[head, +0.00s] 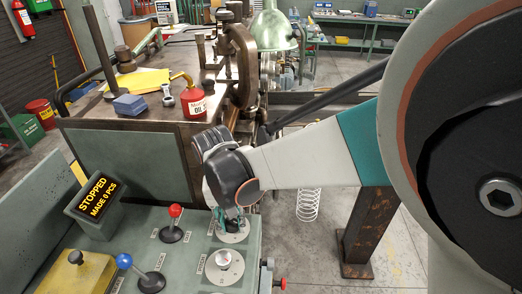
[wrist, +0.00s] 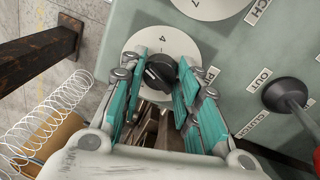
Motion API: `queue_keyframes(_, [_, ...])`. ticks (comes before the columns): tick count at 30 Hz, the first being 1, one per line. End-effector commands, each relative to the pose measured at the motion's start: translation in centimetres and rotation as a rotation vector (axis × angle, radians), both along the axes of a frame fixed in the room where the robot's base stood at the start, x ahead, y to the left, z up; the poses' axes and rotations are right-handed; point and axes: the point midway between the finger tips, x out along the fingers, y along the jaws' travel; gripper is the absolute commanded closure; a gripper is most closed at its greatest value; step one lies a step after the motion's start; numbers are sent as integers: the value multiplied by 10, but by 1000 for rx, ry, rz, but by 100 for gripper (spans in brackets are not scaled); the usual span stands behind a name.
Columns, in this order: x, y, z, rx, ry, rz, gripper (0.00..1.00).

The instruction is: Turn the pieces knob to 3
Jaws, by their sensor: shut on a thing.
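The pieces knob (wrist: 161,72) is black and sits on a round white dial (wrist: 135,42), seen in the wrist view. A 4 shows on the dial above the knob; the other numbers are hidden by my fingers. My gripper (wrist: 160,84) has its teal fingers on either side of the knob and is shut on it. Which number the knob points at cannot be told.
The pitch dial (head: 222,267) with a pale knob is close in front. A red-knobbed lever (head: 174,211) and a blue-knobbed lever (head: 124,261) stand to the left. The display (head: 97,203) reads STOPPED. A coil spring (head: 309,204) hangs right of the panel.

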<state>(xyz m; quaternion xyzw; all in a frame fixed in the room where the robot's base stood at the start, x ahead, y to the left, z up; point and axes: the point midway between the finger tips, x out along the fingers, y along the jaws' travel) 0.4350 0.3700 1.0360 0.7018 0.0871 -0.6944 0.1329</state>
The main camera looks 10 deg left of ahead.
Motion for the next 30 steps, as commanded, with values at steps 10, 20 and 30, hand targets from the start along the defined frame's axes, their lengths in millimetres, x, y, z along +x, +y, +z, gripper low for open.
queue_keyframes(10, [0, 0, 0, 0, 1, -5, 94])
queue_keyframes(20, [0, 0, 0, 0, 1, -4, 49])
queue_keyframes(30, [0, 0, 0, 0, 0, 57, 49])
